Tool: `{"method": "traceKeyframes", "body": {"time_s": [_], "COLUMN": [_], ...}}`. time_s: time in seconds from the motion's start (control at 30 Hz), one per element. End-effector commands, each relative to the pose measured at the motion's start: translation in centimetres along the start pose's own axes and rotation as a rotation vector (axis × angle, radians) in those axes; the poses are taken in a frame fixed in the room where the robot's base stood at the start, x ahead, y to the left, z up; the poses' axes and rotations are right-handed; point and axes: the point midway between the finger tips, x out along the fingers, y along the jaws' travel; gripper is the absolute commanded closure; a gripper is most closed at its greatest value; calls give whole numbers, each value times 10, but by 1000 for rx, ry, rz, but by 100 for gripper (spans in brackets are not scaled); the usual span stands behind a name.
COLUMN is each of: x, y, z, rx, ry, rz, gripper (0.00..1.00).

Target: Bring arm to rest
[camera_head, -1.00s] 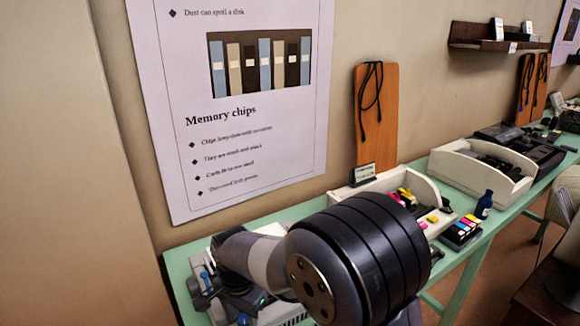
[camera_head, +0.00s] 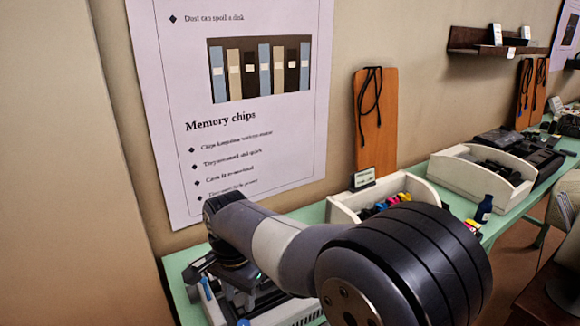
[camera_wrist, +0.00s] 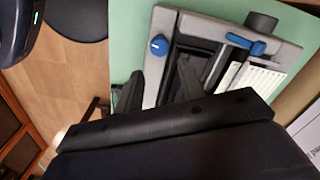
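My gripper (camera_wrist: 158,84) shows in the wrist view as two dark fingers standing apart, with nothing seen held between them. It is over the green table (camera_wrist: 125,35), beside a grey device (camera_wrist: 195,28) with a blue knob and a blue lever. Whether the fingers touch the device cannot be told. In the head view my arm (camera_head: 290,250) reaches across the near end of the table, its large dark joint at the front; the gripper itself is hidden there.
A white bin (camera_head: 345,208) with colored cartridges stands behind my arm, with a dark bottle (camera_head: 484,208) to its right. A second white bin (camera_head: 470,180) lies further along. A poster (camera_head: 240,135) and an orange board (camera_head: 376,130) are at the wall. A chair (camera_head: 565,215) stands right.

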Motion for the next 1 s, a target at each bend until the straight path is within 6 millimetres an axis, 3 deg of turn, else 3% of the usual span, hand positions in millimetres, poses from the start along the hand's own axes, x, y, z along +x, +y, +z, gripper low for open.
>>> {"method": "traceKeyframes", "body": {"time_s": [0.1,0.2,0.63,1.0], "x": [-22,6,93,89], "y": [0,1,2,0], "z": [0,0,0,0], "rx": [0,0,0,-307], "ry": [1,-3,-3,0], "rz": [-2,6,6,1], "gripper": [63,63,63,63]}}
